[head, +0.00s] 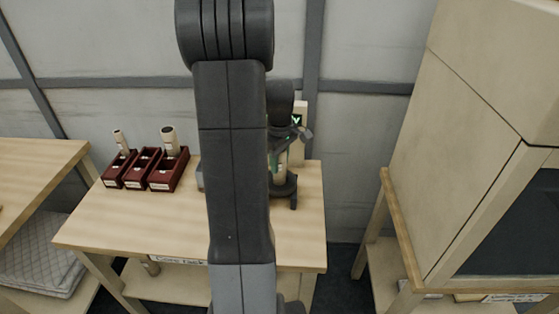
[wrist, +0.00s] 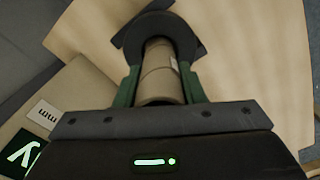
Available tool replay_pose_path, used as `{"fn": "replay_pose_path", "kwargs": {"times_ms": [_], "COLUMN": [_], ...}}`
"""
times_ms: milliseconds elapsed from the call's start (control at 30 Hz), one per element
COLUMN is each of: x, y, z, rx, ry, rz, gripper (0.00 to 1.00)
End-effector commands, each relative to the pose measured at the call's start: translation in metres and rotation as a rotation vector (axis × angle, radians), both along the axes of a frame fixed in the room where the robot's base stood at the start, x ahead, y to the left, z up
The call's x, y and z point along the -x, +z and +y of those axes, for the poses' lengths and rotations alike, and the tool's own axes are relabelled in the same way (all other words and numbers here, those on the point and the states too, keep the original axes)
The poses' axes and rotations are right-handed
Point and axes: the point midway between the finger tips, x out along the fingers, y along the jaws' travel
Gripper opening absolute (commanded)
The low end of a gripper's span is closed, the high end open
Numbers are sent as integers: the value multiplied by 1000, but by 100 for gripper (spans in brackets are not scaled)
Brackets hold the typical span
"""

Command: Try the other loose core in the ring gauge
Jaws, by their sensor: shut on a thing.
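My gripper (wrist: 159,84) is shut on a pale beige cylindrical core (wrist: 158,72), with a green finger on each side. In the head view the core (head: 279,173) is upright and partly covered by my arm and gripper (head: 279,160). The dark ring gauge (wrist: 193,44) lies at the core's far end in the wrist view. In the head view the gauge (head: 288,188) stands at the right of the bench, directly under the core. The core's lower end appears to meet the ring, but I cannot tell how deep it sits.
Three dark red boxes (head: 144,168) stand at the bench's back left; a pale core (head: 169,140) rises from the right one and a thinner one (head: 120,141) from the left. A post with a green-lit display (head: 297,120) stands behind my gripper. The front-left bench top (head: 130,220) is clear.

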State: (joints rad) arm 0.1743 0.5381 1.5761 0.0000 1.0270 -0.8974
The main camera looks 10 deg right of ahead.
Motion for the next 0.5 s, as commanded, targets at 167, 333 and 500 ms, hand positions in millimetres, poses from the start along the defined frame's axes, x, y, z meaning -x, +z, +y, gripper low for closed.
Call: {"fn": "replay_pose_path", "kwargs": {"times_ms": [167, 333, 500], "x": [0, 0, 0], "y": [-4, -7, -7], "z": [0, 0, 0], "rx": [0, 0, 0], "ry": [0, 0, 0], "rz": [0, 0, 0], "gripper": [13, 13, 13]}}
